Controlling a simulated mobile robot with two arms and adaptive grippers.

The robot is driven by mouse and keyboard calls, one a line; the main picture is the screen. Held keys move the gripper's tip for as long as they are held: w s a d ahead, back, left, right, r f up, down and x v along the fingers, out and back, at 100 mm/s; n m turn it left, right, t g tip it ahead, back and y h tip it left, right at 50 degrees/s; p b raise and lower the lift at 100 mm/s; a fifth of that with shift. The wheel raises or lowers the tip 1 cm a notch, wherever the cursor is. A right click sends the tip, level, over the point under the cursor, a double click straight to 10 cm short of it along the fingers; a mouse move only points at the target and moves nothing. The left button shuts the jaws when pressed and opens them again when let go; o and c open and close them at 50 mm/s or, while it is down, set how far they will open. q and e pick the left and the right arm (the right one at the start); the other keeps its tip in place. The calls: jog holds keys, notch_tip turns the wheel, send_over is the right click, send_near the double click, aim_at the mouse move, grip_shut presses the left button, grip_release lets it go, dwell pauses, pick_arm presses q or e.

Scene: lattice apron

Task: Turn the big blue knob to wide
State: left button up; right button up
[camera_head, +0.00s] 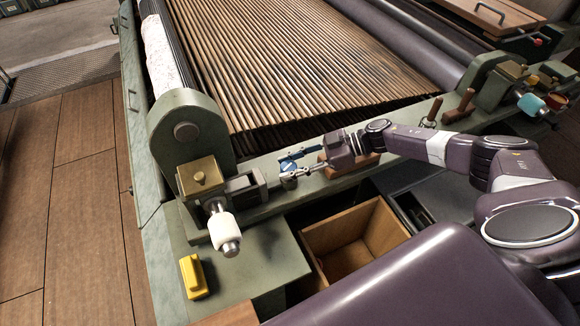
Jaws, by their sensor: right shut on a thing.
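The big blue knob (288,166) sits on the green front rail of the machine, left of centre in the head view. My right arm reaches in from the right, and my right gripper (291,164) is at the knob, with its fingers shut on it. The fingers and their shadows partly cover the knob. Its pointer and any markings for its setting are too small to read. My left gripper is not in view.
A green end housing with a white-handled shaft (222,226) stands left of the knob. A yellow block (194,276) lies at the front left. An open wooden box (352,240) is below the rail. Wooden slats (300,60) fill the space behind.

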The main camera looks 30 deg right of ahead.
jog(key=shift+a, duration=0.1)
jog(key=o, duration=1.2)
jog(key=shift+w+a, duration=0.1)
jog(key=v, duration=1.2)
